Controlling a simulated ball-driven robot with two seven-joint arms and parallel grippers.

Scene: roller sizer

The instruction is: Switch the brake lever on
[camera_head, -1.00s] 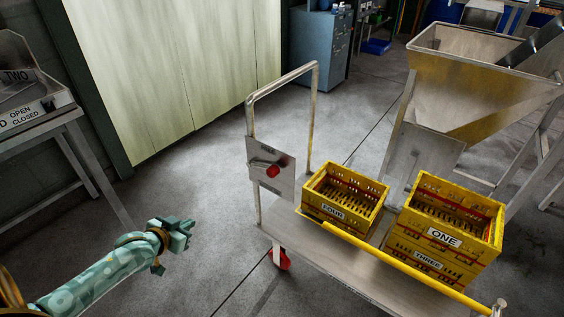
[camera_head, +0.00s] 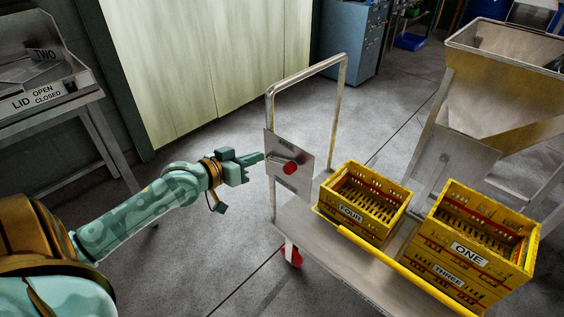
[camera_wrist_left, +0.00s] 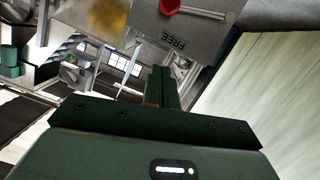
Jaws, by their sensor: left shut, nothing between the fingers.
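The brake lever's red knob (camera_head: 291,168) stands out from a grey metal plate (camera_head: 303,184) on the cart's upright handle. In the left wrist view the red knob (camera_wrist_left: 171,6) is at the top edge, partly cut off, with a metal rod running right from it. The plate there (camera_wrist_left: 205,38) carries the word FREE, seen upside down. My left gripper (camera_head: 260,158) is shut and empty, its fingertips just left of the knob and close to the plate's left edge. I cannot tell whether they touch. Its closed fingers (camera_wrist_left: 163,86) point toward the plate. My right gripper is out of view.
The cart deck (camera_head: 325,262) carries yellow crates: FOUR (camera_head: 351,214), and ONE (camera_head: 469,248) stacked on THREE (camera_head: 449,279). A metal hopper (camera_head: 500,75) stands behind at right. A table with a lid sign (camera_head: 38,98) is at left. The floor left of the cart is clear.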

